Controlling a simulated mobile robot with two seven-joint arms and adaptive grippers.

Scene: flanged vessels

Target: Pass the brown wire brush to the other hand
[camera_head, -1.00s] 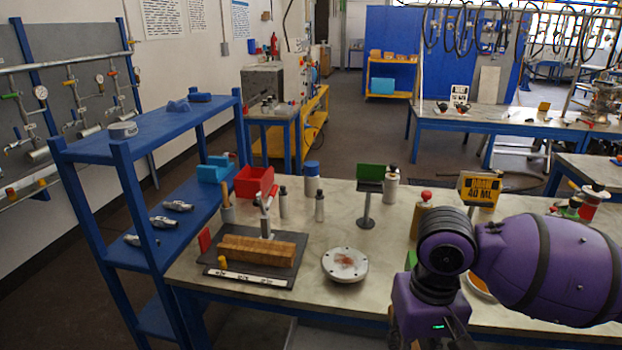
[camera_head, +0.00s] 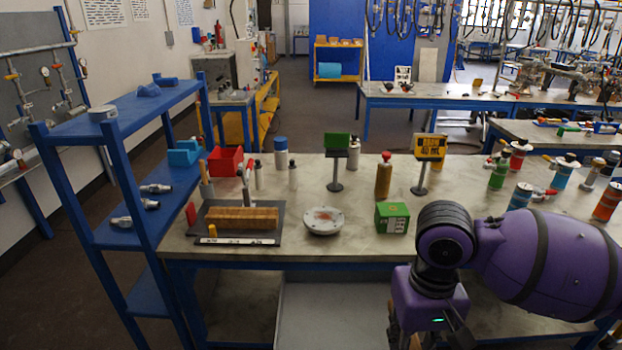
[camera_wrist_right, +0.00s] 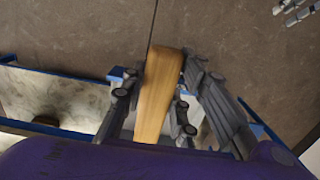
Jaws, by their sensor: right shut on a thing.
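My right gripper (camera_wrist_right: 165,95) is shut on the brown wire brush (camera_wrist_right: 158,98), whose tan wooden handle lies between the fingers in the right wrist view. Its bristles do not show. Grey metal finger-like parts, seemingly my left gripper (camera_wrist_right: 293,10), show at the top right corner of the wrist view, apart from the brush. Their opening is unclear.
The table (camera_head: 300,235) carries a flanged disc (camera_head: 323,221), a dark mat with a wooden block (camera_head: 241,218), a green box (camera_head: 392,217), bottles and sign stands. A blue shelf (camera_head: 130,235) stands at left. Open floor lies in front of the table.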

